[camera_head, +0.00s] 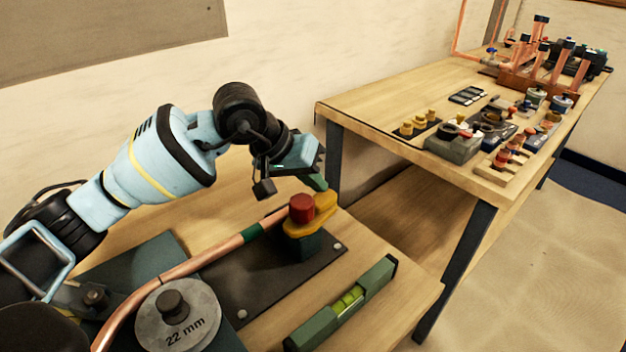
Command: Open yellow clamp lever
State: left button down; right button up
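The yellow clamp lever (325,207) sits on a dark clamp block (303,246), beside a red round knob (302,208). A copper pipe (205,258) with a green band runs up to the clamp from the lower left. My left gripper (315,182) comes in from the upper left. Its greenish tip is just above and behind the yellow lever, close to it. I cannot tell whether it touches the lever or whether the fingers are apart. My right gripper is not in view.
A green spirit level (345,302) lies at the near bench edge. A round 22 mm bending former (178,318) stands at lower left. A second bench (385,103) at right carries brass fittings (419,124), tools and a copper manifold (545,70). Open floor lies at lower right.

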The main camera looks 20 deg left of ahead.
pick_arm(q)
jog(key=v, duration=0.7)
jog(key=shift+s+a+r, duration=0.15)
jog(key=shift+a+r, duration=0.05)
jog(key=shift+r, duration=0.1)
